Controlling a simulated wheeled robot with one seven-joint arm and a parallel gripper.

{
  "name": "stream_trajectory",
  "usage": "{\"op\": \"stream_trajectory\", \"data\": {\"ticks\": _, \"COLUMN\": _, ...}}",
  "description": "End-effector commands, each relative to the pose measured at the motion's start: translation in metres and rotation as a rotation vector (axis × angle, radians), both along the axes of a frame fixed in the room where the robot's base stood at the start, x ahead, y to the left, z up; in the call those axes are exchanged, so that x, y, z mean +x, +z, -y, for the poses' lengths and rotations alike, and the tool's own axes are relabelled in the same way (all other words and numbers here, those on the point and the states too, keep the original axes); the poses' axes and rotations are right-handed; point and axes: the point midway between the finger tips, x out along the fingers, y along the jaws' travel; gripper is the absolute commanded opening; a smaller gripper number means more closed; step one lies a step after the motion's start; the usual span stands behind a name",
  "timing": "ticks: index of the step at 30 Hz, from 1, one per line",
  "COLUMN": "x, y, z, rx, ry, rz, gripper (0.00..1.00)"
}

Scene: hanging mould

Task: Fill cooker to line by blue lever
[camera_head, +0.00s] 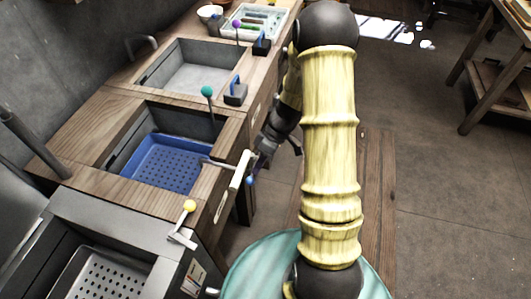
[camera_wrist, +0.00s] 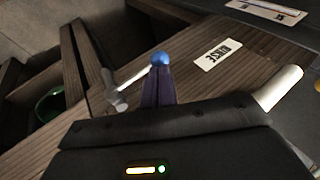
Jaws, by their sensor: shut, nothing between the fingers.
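The blue lever's ball knob (camera_head: 250,181) is at the right edge of the wooden counter, at the end of a thin metal rod beside a cream bar. In the wrist view the blue knob (camera_wrist: 160,58) is just beyond the fingertips; I cannot tell if they touch it. My gripper (camera_head: 262,162) is shut and empty, close to the knob; its dark fingers (camera_wrist: 158,86) are together in the wrist view. A steel basin with a perforated basket (camera_head: 97,279), perhaps the cooker, is at the lower left, partly cut off. No fill line or water is clear.
A basin with a blue perforated basket (camera_head: 165,163) is mid-counter, and a steel sink (camera_head: 190,68) lies behind. Yellow (camera_head: 190,206), teal (camera_head: 207,91) and purple (camera_head: 236,22) knobs stand along the counter. A RINSE label (camera_wrist: 218,54) is near the knob.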

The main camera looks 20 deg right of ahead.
Motion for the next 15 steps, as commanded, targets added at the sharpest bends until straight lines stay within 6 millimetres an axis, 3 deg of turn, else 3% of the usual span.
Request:
{"op": "stream_trajectory", "data": {"ticks": 4, "x": -0.0029, "y": -0.0131, "z": -0.0082, "rx": 0.001, "ry": 0.0, "rz": -0.001, "gripper": 0.0}}
{"op": "stream_trajectory", "data": {"ticks": 15, "x": -0.0034, "y": -0.0152, "z": -0.0097, "rx": -0.001, "ry": 0.0, "rz": 0.001, "gripper": 0.0}}
